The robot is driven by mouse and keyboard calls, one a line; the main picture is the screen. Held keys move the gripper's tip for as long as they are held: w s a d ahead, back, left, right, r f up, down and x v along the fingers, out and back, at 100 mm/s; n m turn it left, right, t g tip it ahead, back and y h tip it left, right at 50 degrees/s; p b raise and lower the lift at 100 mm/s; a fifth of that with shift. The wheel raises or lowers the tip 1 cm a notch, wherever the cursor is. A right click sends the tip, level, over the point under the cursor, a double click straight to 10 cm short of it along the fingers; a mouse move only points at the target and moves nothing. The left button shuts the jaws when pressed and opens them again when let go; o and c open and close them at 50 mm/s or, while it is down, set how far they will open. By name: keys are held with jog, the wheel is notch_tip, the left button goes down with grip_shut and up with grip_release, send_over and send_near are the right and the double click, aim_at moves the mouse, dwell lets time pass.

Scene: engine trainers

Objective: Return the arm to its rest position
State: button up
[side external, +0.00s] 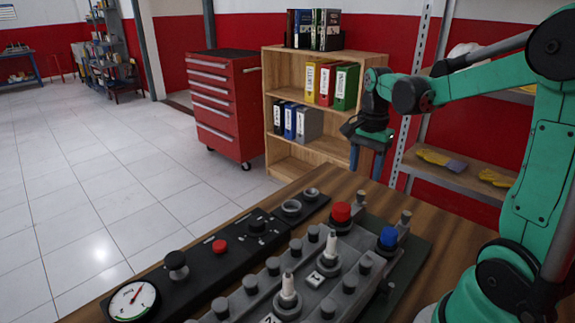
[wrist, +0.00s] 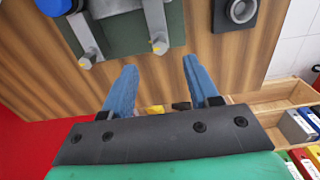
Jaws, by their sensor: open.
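My gripper (side external: 366,172) hangs in the air above the far edge of the wooden table, its blue fingers pointing down. In the wrist view my gripper (wrist: 160,64) shows two blue fingers spread apart with nothing between them. The engine trainer (side external: 300,268) stands on the table, to the lower left of the gripper and apart from it. It carries two pale spark plugs, a red cap (side external: 341,212) and a blue cap (side external: 389,237). Part of the trainer's green base (wrist: 128,36) shows at the top of the wrist view.
A black control panel (side external: 215,262) with a gauge lies along the trainer. A wooden shelf (side external: 355,60) with binders stands behind the gripper, beside a red tool cabinet (side external: 224,105). A metal rack (side external: 455,178) with gloves stands at right. The tiled floor at left is clear.

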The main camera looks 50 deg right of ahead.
jog(key=a+n+t, duration=0.1)
jog(key=a+n, duration=0.1)
jog(key=a+r+n+t, duration=0.1)
jog(key=a+n, duration=0.2)
jog(key=a+r+n+t+h, duration=0.1)
jog(key=a+n, duration=0.2)
jog(key=shift+w+a, duration=0.25)
jog(key=shift+w, duration=0.05)
jog(key=a+n+t, duration=0.1)
jog(key=a+n, duration=0.1)
jog(key=n, duration=0.1)
jog(key=a+n+t, duration=0.1)
jog(key=a+n, duration=0.2)
jog(key=s+a+n+t, duration=0.1)
jog(key=a+n, duration=0.1)
jog(key=n, duration=0.1)
jog(key=shift+s+a+t+y, duration=0.1)
jog(key=shift+a+t+y, duration=0.2)
jog(key=shift+a+y, duration=0.1)
jog(key=shift+s+a+f+n+t, duration=0.1)
jog(key=shift+a+n+t, duration=0.25)
jog(key=shift+n, duration=0.25)
